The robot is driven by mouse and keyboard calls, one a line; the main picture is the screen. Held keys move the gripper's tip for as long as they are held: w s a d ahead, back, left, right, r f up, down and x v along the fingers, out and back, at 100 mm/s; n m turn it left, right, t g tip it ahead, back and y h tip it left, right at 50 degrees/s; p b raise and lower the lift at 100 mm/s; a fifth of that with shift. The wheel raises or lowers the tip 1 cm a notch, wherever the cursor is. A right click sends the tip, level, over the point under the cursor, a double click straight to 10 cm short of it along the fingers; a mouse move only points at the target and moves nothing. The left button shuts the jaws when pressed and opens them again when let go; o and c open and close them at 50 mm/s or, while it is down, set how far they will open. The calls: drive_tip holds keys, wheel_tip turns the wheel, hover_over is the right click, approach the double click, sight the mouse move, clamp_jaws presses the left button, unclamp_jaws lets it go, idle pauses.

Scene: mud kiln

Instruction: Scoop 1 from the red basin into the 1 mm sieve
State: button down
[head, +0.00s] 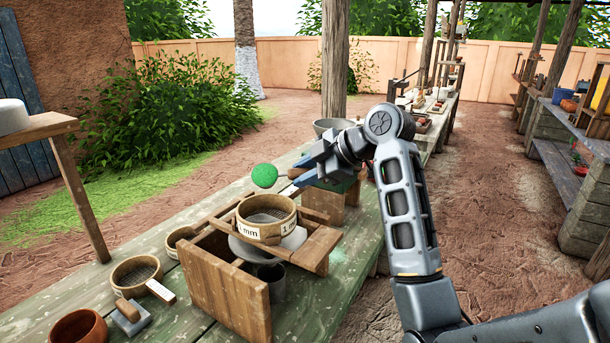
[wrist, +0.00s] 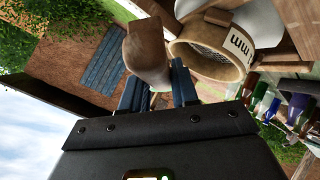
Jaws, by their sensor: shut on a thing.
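My gripper (head: 303,171) is shut on the brown handle of a scoop (head: 264,175). The scoop's round end shows bright green in the head view; I cannot tell whether this is a heap of green material or the scoop itself. It is in the air, above and slightly left of the sieve's middle. In the wrist view the brown scoop (wrist: 146,55) shows between the blue fingers. The 1 mm sieve (head: 262,232), a round wooden ring with mesh and a white label, sits on a wooden stand. It also shows in the wrist view (wrist: 192,65). I cannot make out the red basin.
The wooden stand (head: 215,285) has a pale bowl and a grey cup under it. Another sieve (head: 137,275), a brush-like tool (head: 130,317) and a brown bowl (head: 78,328) lie front left on the bench. A metal bowl (head: 330,126) stands behind my gripper.

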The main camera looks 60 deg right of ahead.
drive_tip(key=shift+s+f+t+h+b, duration=0.1)
drive_tip(key=shift+f+t+h+b, duration=0.4)
drive_tip(key=shift+b, duration=1.1)
drive_tip(key=shift+s+a+f+n+t+h+b, duration=0.1)
drive_tip(key=shift+a+n+t+h+b, duration=0.3)
drive_tip(key=shift+b, duration=1.3)
drive_tip(key=shift+s+d+f+n+t+h+b, duration=0.15)
drive_tip(key=shift+n+t+b, duration=0.4)
drive_tip(key=shift+b, duration=1.15)
drive_tip(key=shift+a+r, duration=0.1)
drive_tip(key=shift+r, duration=0.15)
drive_tip(key=shift+w+r+p, duration=0.1)
drive_tip(key=shift+r+p, duration=0.55)
drive_tip(key=shift+r, duration=0.1)
